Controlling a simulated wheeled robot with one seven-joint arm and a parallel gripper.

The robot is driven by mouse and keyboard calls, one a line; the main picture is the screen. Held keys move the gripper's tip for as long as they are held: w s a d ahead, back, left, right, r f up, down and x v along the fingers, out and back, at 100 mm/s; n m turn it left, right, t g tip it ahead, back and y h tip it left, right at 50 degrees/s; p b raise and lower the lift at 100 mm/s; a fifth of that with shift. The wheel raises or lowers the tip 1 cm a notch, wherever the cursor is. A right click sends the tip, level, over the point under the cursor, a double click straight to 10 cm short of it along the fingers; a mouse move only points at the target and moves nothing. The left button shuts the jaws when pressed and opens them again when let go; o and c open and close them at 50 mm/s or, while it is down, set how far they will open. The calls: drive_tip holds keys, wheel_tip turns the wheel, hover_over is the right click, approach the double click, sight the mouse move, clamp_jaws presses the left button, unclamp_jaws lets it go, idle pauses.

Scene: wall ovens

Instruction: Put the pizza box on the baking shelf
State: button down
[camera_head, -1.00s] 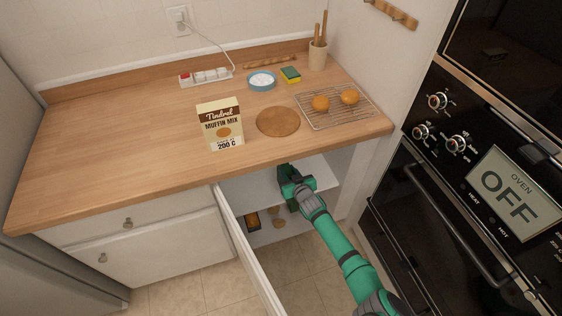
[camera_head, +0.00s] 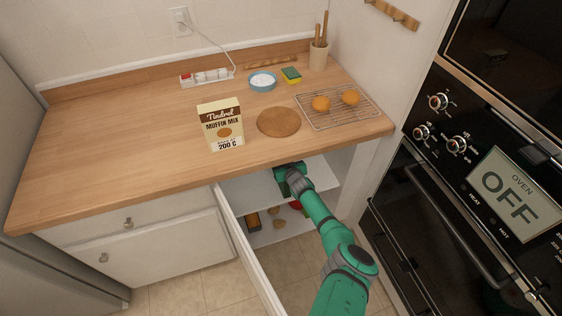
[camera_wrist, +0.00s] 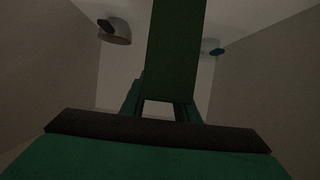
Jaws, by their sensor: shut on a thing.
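My gripper (camera_head: 287,182) is inside the open lower cabinet, under the worktop's front edge. In the wrist view its fingers (camera_wrist: 163,108) are shut on a dark green, flat-sided thing, which I take to be the pizza box (camera_wrist: 174,48). Its label is not readable. In the head view my gripper and arm mostly hide it. The cabinet has a white upper shelf (camera_head: 262,190) and a lower level. A brown and dark packet (camera_head: 253,221) and small round tan things (camera_head: 279,223) are on the lower level. A small red patch shows beside my arm. Which level is the baking shelf, I cannot tell.
The open cabinet door (camera_head: 248,250) stands left of my arm. The oven (camera_head: 450,210), its display reading OFF, is close on the right. A muffin mix box (camera_head: 221,125), round board (camera_head: 279,122) and cooling rack (camera_head: 337,108) are on the worktop. The wrist view shows a dim round object (camera_wrist: 115,33) deeper inside.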

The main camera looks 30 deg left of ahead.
drive_tip(key=shift+f, duration=0.7)
drive_tip(key=shift+s+f, duration=0.1)
drive_tip(key=shift+f, duration=0.1)
drive_tip(key=c, duration=1.4)
unclamp_jaws()
drive_tip(key=shift+o, duration=0.2)
